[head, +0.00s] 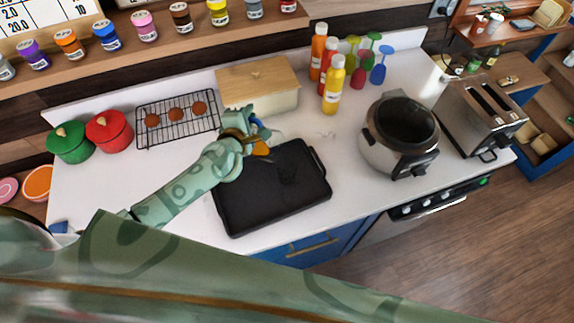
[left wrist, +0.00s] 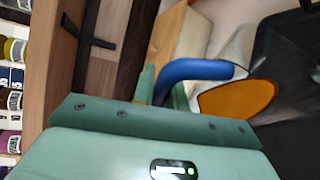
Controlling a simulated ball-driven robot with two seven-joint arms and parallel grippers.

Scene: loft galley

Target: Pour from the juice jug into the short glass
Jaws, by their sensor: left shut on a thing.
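The juice jug shows as a clear body with orange juice (head: 261,148) inside, over the back left part of the black griddle. In the left wrist view the juice (left wrist: 237,98) lies beside the jug's blue handle (left wrist: 195,69). My left gripper (head: 250,128) is shut on the jug's handle. I cannot tell for sure how far the jug tilts or whether it touches the griddle. I cannot make out the short glass; a faint dark shape (head: 287,172) on the griddle is unclear. My right gripper is not in view.
The black griddle (head: 240,212) lies on the white counter. A cooling rack (head: 165,136), red pot (head: 110,131), green pot (head: 70,144) and bread box (head: 275,80) stand left and behind. Bottles (head: 333,88), a cooker (head: 375,150) and a toaster (head: 465,117) stand right.

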